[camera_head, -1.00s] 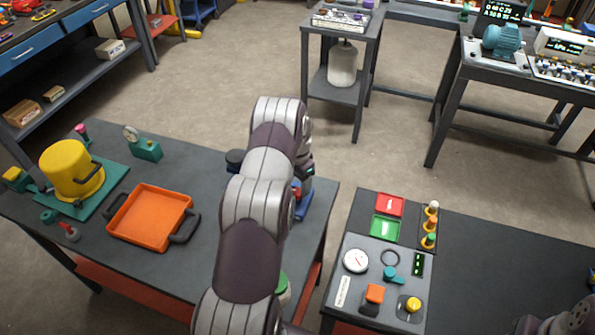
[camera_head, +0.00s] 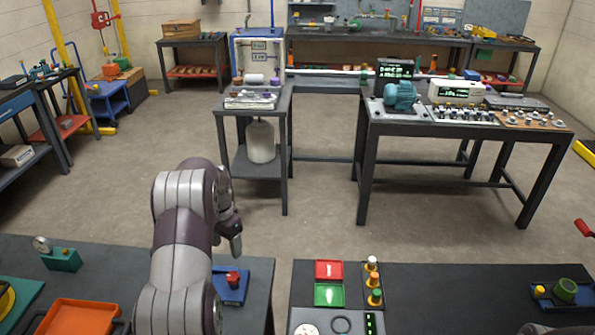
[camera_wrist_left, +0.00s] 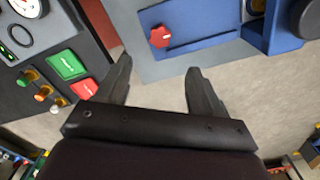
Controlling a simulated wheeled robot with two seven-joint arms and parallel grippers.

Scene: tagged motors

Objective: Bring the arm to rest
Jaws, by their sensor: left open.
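My left arm (camera_head: 182,245) rises from the bottom of the head view and bends over at the top. My left gripper (camera_head: 232,238) hangs at its end, seen partly from the side, above the far edge of the left table. In the left wrist view the two dark fingers of the gripper (camera_wrist_left: 158,68) are spread apart with nothing between them. A blue fixture with a red knob (camera_head: 231,285) lies on the table just below the gripper; its blue plate also shows in the wrist view (camera_wrist_left: 205,25), apart from the fingers. My right gripper is not in view.
A panel with a red button (camera_head: 328,269) and a green button (camera_head: 328,294) stands on the right table, beside several coloured lamps (camera_head: 374,280). An orange tray (camera_head: 80,318) lies at lower left. Behind is open floor (camera_head: 320,225), then a bench with a teal motor (camera_head: 400,97).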

